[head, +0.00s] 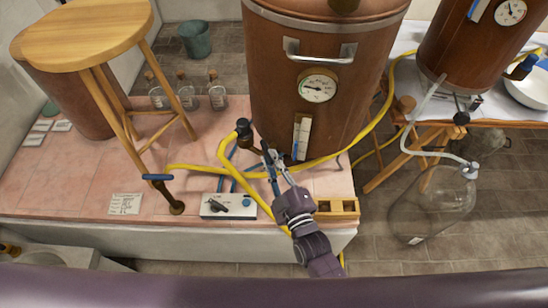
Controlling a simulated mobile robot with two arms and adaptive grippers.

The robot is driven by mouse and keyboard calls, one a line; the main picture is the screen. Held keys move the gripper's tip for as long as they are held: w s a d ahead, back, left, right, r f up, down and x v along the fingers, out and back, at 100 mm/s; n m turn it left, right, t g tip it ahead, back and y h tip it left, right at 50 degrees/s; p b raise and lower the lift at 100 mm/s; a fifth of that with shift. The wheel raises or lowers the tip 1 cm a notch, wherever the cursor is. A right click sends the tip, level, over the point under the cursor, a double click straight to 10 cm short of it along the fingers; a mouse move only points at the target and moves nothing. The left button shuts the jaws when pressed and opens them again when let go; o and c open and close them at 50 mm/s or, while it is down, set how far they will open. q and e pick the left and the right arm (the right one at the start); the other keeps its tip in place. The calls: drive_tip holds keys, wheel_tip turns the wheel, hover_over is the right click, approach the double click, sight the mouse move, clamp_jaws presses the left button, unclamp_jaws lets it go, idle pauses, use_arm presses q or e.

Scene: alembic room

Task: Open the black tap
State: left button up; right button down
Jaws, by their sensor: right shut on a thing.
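A large copper-brown vessel (270,85) stands on the pink tiled ledge in the head view. At its lower front left is a black tap (243,128) with a yellow hose by it. My right gripper (271,158) reaches up from below, just right of this tap and in front of the vessel. Its fingers are shut on a small dark part beside the tap, which looks like the tap's lever. The fingers hide much of that part, so I cannot tell how far it is turned. My left gripper is not in view.
A yellow hose (325,158) crosses in front of the vessel. A white box with a dark knob (228,207) and a blue-handled valve (158,178) stand at the ledge's front.

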drive_tip(key=shift+s+a+m+t+h, duration=0.1)
drive_tip(key=shift+a+m+t+h, duration=0.25)
drive_tip(key=shift+h, duration=0.45)
drive_tip(key=shift+d, duration=0.1)
drive_tip(key=c, duration=2.2)
unclamp_jaws()
drive_tip(key=v, duration=1.2)
